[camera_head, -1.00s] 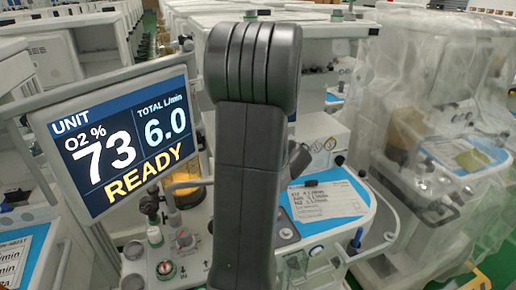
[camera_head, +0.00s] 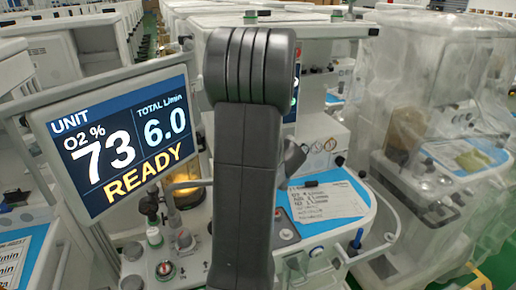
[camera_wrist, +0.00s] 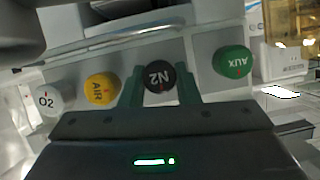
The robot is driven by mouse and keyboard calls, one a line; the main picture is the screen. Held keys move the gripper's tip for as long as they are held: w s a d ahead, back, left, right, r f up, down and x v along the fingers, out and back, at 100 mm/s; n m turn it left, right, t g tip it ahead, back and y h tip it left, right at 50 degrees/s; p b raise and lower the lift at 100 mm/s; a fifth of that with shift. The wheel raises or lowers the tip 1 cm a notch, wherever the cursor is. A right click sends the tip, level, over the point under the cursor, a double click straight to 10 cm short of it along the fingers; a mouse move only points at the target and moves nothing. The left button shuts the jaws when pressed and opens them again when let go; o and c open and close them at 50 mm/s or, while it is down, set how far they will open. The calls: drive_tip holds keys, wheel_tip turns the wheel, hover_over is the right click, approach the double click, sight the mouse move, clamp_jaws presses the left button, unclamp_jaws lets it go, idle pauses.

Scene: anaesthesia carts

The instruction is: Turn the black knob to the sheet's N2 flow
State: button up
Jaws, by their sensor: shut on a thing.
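The black N2 knob (camera_wrist: 159,77) is in the middle of the wrist view. My gripper (camera_wrist: 161,84) has one green finger on each side of it and is shut on it. The knob's white N2 label is tilted in the picture, with a small red mark above it. The sheet (camera_head: 327,201) lies on the blue-edged worktop in the head view. It has O2, AIR and N2 lines, but the figures are too small to read surely. The screen (camera_head: 118,140) reads O2 73 %, total 6.0 L/min and READY. My arm hides the gripper and black knob in the head view.
The white O2 knob (camera_wrist: 47,99) and yellow AIR knob (camera_wrist: 101,89) are left of the black knob; the green AUX knob (camera_wrist: 233,62) is to its right. A plastic-covered cart (camera_head: 435,130) stands at the right. More carts crowd the background.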

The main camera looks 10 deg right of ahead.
drive_tip(key=b, duration=0.2)
drive_tip(key=n+h+b, duration=0.1)
drive_tip(key=shift+a+f+n+b, duration=0.15)
drive_tip(key=shift+f+n+b, duration=0.15)
drive_tip(key=shift+b, duration=0.05)
drive_tip(key=n+h+b, duration=0.1)
drive_tip(key=b, duration=0.3)
drive_tip(key=shift+n+t, duration=0.3)
drive_tip(key=n+h+b, duration=0.1)
drive_tip(key=b, duration=0.5)
drive_tip(key=shift+a+n, duration=0.1)
drive_tip(key=shift+n, duration=0.3)
drive_tip(key=shift+r+n+h+b, duration=0.1)
drive_tip(key=shift+n+h+b, duration=0.2)
drive_tip(key=shift+b, duration=0.4)
drive_tip(key=shift+r+t+b, duration=0.15)
drive_tip(key=shift+t+b, duration=0.15)
drive_tip(key=shift+b, duration=0.15)
drive_tip(key=o, duration=0.7)
drive_tip(key=shift+s, duration=0.1)
